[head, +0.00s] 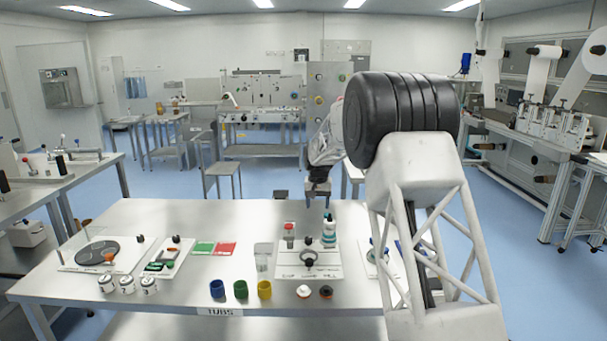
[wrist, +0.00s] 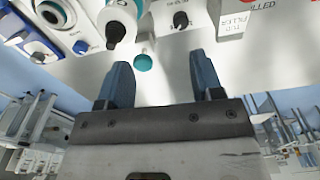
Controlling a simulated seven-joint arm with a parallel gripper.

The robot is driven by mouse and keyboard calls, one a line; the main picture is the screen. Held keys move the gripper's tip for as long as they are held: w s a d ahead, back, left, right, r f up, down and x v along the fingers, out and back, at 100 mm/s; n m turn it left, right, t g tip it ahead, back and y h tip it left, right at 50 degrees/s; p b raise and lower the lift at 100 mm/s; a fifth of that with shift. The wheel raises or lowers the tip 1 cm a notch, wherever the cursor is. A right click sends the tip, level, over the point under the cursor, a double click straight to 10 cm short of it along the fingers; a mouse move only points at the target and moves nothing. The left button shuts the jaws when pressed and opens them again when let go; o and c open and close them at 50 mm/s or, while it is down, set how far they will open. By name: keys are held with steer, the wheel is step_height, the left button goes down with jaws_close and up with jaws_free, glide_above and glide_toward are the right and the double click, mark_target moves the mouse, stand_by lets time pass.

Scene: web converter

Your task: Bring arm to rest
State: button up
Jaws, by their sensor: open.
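My gripper (head: 318,188) hangs in the air above the back of the steel table (head: 190,215), near a teal-and-white bottle (head: 329,232). In the wrist view my gripper (wrist: 160,85) shows two blue-grey fingers spread apart with nothing between them. The bottle with its dark nozzle (wrist: 116,28) is ahead of the left finger, apart from it. A small teal cap (wrist: 143,62) lies on the surface beyond the fingers. My white arm with black rings covers the right part of the table in the head view.
A white board with a dark round part (head: 309,259) sits near the bottle. Blue, green and yellow cups (head: 241,289) stand at the front edge. A dark disc (head: 97,252), white jars (head: 127,284) and green and red cards (head: 215,248) are farther left. Air above the table's left looks free.

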steer(key=s+d+r, duration=0.3)
steer(key=s+r, duration=0.3)
steer(key=s, duration=0.5)
steer(key=s+d+r+t, duration=0.1)
steer(key=s+d+r, duration=0.3)
steer(key=s, duration=0.7)
steer(key=s+d+r, duration=0.2)
steer(key=s+r, duration=0.5)
steer(key=s, duration=0.4)
steer(key=s+d+f, duration=0.1)
steer(key=s+f, duration=0.1)
steer(key=s, duration=1)
steer(key=s+d+f, duration=0.2)
steer(key=s+f, duration=0.1)
steer(key=s, duration=1)
steer(key=s+d+f+t, duration=0.1)
steer(key=s+f, duration=0.1)
steer(key=s, duration=1)
steer(key=shift+s+d+f+n, duration=0.2)
steer(key=shift+s+n, duration=0.1)
steer(key=shift+s, duration=0.1)
